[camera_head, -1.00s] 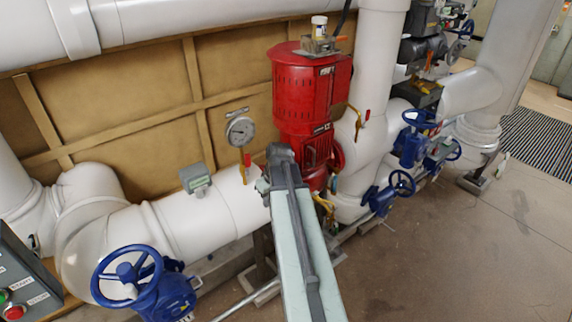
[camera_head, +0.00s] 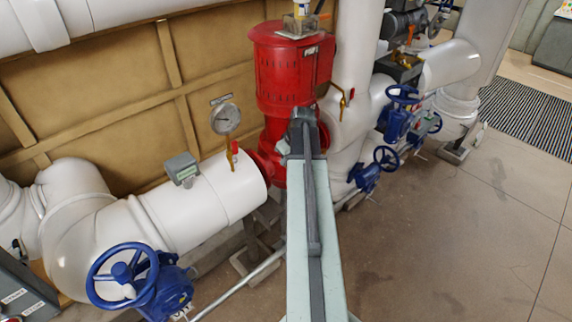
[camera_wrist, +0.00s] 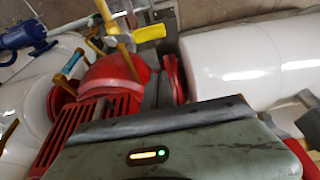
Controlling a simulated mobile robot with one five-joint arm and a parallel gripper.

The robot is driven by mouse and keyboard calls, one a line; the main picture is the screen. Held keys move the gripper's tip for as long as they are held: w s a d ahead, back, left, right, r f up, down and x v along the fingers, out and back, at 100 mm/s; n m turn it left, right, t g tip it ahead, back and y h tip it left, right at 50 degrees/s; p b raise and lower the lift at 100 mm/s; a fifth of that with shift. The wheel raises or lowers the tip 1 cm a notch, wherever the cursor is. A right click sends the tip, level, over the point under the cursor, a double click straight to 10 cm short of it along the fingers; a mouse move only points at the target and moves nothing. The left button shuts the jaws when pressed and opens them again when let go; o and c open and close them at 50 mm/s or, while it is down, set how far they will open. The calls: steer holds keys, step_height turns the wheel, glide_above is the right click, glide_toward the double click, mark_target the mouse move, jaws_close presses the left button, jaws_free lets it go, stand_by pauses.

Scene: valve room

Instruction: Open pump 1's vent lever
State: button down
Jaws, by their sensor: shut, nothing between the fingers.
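The red pump (camera_head: 290,70) stands upright behind my arm in the head view, and its red casing (camera_wrist: 115,75) fills the left middle of the wrist view. A brass lever with a yellow handle (camera_wrist: 150,32) shows at the top of the wrist view, beside the pump; I cannot read a label on it. In the head view my arm hides that spot. My gripper (camera_wrist: 158,78) seems to show as narrow grey fingers close together, empty, below the yellow handle in the picture. I cannot tell whether they touch the lever.
A white pipe (camera_head: 180,210) carries a round gauge (camera_head: 225,118), a small red-handled valve (camera_head: 234,152) and a grey box (camera_head: 182,168). A blue handwheel (camera_head: 124,275) is at lower left, other blue wheels (camera_head: 386,158) at right. The floor (camera_head: 450,240) at right is clear.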

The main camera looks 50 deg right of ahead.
step_height(320, 180, down, 6)
steer(key=s+b, duration=0.1)
steer(key=b, duration=0.3)
steer(key=shift+s+a+b, duration=0.25)
steer(key=shift+s+b, duration=0.05)
steer(key=shift+s, duration=0.1)
